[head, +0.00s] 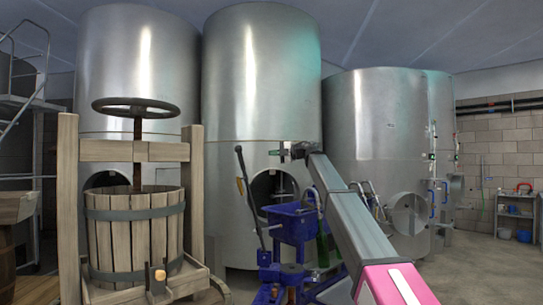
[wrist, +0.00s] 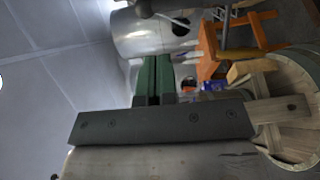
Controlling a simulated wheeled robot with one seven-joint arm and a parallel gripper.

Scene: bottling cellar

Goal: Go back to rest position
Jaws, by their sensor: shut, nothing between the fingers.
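My gripper (wrist: 154,60) shows in the wrist view as two green fingers side by side, closed together with nothing between them. In the head view my arm reaches up from the lower right. Its far end is raised in front of the middle steel tank (head: 262,75), above the blue machine (head: 292,228). The fingers are too small to make out clearly there. No object hangs from the arm.
A wooden basket press (head: 135,235) with a dark handwheel (head: 138,107) stands left. A green bottle (head: 323,248) is by the blue machine, partly behind my arm. More steel tanks (head: 137,65) (head: 385,120) stand behind. Open floor (head: 475,275) lies right, before a shelf (head: 515,215).

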